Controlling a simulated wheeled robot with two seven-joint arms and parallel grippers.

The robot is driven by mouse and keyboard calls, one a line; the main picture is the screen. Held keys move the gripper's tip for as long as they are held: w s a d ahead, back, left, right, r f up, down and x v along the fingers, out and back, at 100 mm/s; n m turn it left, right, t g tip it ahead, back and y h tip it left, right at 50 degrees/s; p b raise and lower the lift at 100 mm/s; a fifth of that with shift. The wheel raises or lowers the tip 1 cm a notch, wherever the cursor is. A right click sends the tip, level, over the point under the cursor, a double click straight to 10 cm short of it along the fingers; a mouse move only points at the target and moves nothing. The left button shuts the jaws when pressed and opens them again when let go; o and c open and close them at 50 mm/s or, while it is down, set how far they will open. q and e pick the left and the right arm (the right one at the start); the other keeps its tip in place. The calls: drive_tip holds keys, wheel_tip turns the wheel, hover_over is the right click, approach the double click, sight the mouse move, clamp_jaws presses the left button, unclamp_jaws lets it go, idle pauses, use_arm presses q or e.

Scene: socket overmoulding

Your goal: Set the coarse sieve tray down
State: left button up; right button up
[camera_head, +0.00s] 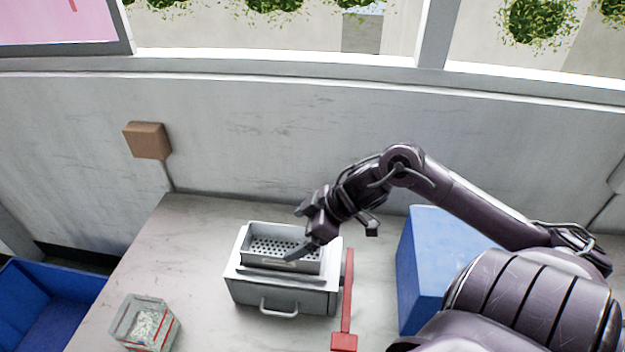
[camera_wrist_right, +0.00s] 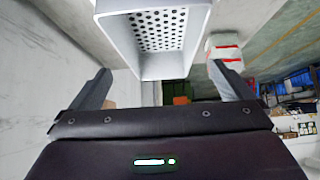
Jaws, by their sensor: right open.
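The coarse sieve tray (camera_head: 284,249), a light grey tray with a perforated floor, sits level in the top of a grey metal box (camera_head: 262,294) with a front handle. In the right wrist view the sieve tray (camera_wrist_right: 135,62) shows at the top centre, with its holes visible. My right gripper (camera_head: 294,233) is at the tray's right side, its fingers reaching over the rim. In the right wrist view the gripper (camera_wrist_right: 158,69) is open, its fingers wide apart on either side of the tray's near end. I cannot tell whether they touch it. My left gripper is not in view.
A red bar-like tool (camera_head: 347,298) lies right of the metal box. A blue box (camera_head: 418,262) stands farther right. A clear container with red stripes and pale granules (camera_head: 146,325) is at the front left. A blue bin (camera_head: 45,310) stands beyond the table's left edge.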

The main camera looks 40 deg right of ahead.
drive_tip(key=shift+v, duration=2.35)
